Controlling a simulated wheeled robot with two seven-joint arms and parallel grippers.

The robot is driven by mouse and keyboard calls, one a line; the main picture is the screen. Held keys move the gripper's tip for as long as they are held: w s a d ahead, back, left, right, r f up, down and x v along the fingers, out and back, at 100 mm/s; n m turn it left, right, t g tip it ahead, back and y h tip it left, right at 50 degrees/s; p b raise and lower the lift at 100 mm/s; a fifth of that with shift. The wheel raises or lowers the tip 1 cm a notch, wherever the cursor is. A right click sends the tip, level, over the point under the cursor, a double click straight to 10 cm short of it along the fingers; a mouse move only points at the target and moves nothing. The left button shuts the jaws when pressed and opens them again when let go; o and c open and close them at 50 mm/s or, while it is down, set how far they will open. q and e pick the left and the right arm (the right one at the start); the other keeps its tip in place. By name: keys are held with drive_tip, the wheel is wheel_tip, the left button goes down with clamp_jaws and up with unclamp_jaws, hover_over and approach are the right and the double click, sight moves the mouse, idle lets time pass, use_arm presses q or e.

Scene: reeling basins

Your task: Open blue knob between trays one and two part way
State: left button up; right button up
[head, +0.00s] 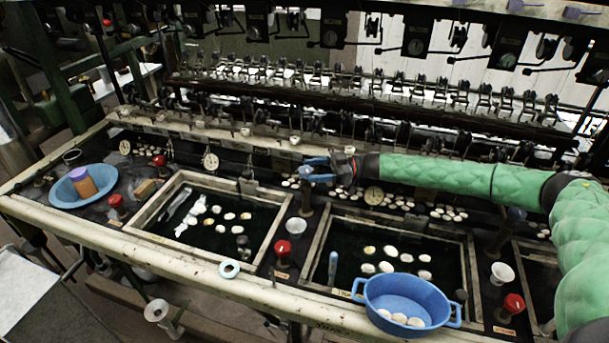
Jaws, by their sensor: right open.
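My right gripper (317,169) reaches in from the right on its green-sleeved arm. It is open, with its fingers at the blue knob (306,172) on top of a dark post between the left tray (151,225) and the middle tray (308,255). The fingers and the knob are both blue and overlap, so I cannot tell whether they touch. The post (307,195) shows upright below the fingers. My left gripper is not in view.
Red knobs (283,248) and white cups (296,227) line the bench. A blue basin (405,301) sits on the front edge, and a blue bowl (83,186) at left. Reeling machinery runs behind.

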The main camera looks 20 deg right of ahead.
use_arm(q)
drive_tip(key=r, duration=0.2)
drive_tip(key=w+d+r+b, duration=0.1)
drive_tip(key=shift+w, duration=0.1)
use_arm(e)
drive_tip(key=d, duration=0.3)
drive_tip(key=shift+s+d, duration=0.1)
drive_tip(key=shift+s, duration=0.1)
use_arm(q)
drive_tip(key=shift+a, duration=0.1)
use_arm(e)
drive_tip(key=shift+r, duration=0.15)
